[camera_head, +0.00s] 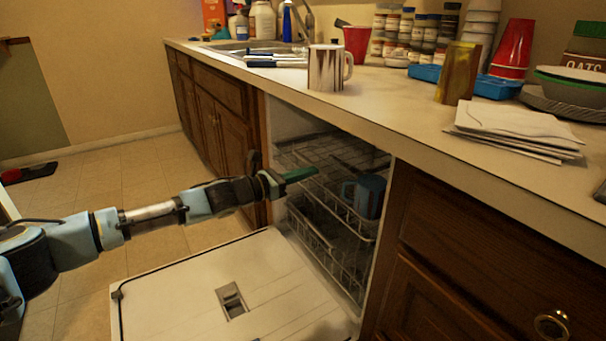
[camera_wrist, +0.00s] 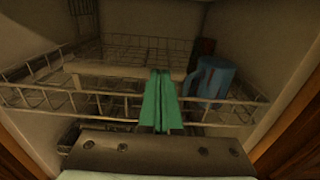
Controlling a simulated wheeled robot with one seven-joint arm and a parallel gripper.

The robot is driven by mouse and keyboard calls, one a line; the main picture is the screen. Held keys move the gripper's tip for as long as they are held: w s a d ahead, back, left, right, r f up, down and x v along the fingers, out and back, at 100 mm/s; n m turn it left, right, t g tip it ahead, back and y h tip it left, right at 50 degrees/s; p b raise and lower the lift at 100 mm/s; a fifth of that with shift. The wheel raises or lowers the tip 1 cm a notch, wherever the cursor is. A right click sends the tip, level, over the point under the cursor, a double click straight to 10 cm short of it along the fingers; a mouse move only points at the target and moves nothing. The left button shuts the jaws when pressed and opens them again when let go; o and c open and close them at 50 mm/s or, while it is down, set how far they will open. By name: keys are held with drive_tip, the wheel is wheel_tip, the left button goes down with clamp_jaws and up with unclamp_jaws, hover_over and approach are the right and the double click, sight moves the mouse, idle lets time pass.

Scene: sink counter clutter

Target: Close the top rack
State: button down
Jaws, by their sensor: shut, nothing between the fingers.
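The top rack (camera_head: 340,208) is a wire rack inside the open dishwasher, and its front edge lies near the mouth of the tub. It also shows in the wrist view (camera_wrist: 60,97), spanning the tub. A blue mug (camera_head: 369,196) stands in the rack's right side, also seen in the wrist view (camera_wrist: 209,80). My gripper (camera_head: 314,171) has green fingers and is shut and empty. In the wrist view the fingertips (camera_wrist: 161,75) reach over the rack's front wire, left of the mug. Whether they touch the wire I cannot tell.
The dishwasher door (camera_head: 190,285) is folded down flat below my arm. A lower rack (camera_head: 325,250) sits beneath the top one. The counter (camera_head: 400,115) above holds a striped mug (camera_head: 327,70), papers (camera_head: 515,128) and cups.

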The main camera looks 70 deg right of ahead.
sight(320, 168)
drive_tip(key=b+x, duration=0.1)
drive_tip(key=x, duration=0.3)
drive_tip(key=shift+s+f+b, duration=0.1)
drive_tip(key=shift+f+b, duration=0.05)
drive_tip(key=shift+b, duration=0.2)
drive_tip(key=shift+s+d, duration=0.15)
drive_tip(key=shift+d, duration=0.15)
drive_tip(key=shift+r, duration=0.35)
drive_tip(key=shift+r, duration=0.1)
